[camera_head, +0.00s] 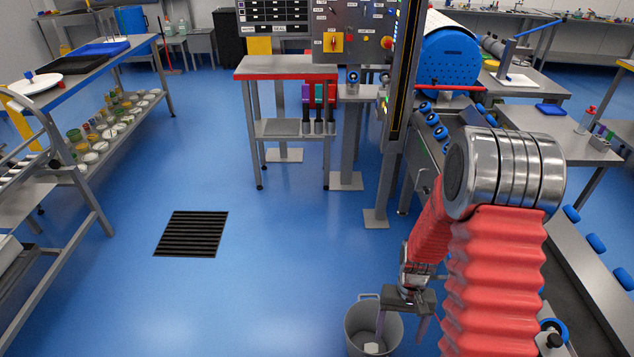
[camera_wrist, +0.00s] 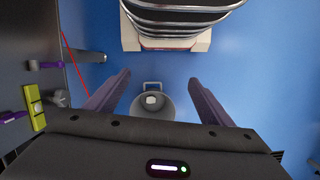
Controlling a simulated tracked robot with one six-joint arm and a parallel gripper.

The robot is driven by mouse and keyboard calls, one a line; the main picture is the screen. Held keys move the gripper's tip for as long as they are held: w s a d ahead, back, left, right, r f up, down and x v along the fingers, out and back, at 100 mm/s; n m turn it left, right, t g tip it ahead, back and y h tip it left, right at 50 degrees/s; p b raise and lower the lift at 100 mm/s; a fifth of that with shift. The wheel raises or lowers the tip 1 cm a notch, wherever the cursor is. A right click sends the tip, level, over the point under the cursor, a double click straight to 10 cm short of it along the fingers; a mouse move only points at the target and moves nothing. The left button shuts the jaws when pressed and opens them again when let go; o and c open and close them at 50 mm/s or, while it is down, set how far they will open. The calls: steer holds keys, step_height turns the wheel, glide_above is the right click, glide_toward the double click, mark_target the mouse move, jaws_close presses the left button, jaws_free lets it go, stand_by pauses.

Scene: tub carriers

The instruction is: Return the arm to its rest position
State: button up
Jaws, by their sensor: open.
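My gripper (camera_head: 402,318) hangs low at the end of my red-sleeved arm, at the lower right of the head view. Its two fingers stand wide apart with nothing between them. It is over or just beside a grey tub (camera_head: 360,325) on the blue floor. In the wrist view the open fingers of my gripper (camera_wrist: 157,85) frame the tub (camera_wrist: 153,104), which lies below and beyond them. A small white object (camera_head: 371,348) is inside the tub, and it also shows in the wrist view (camera_wrist: 151,99). The tub's lower edge is cut off in the head view.
A conveyor (camera_head: 575,265) with blue pieces runs along the right. A control panel (camera_head: 352,30) and a grey table (camera_head: 275,66) stand ahead. A shelf rack (camera_head: 100,65) is at the left. The blue floor around a black grate (camera_head: 191,233) is clear.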

steer(key=s+a+r+t, duration=0.2)
steer(key=s+r, duration=0.1)
steer(key=r, duration=0.9)
steer(key=s+a+r+n+t, duration=0.1)
steer(key=s+a+r+t, duration=0.1)
steer(key=r, duration=1.1)
steer(key=s+a+r+t, duration=0.2)
steer(key=s+r+t, duration=0.2)
steer(key=r, duration=0.9)
steer(key=shift+s+a+r+n, duration=0.2)
steer(key=shift+s+n, duration=0.1)
steer(key=shift+s, duration=0.35)
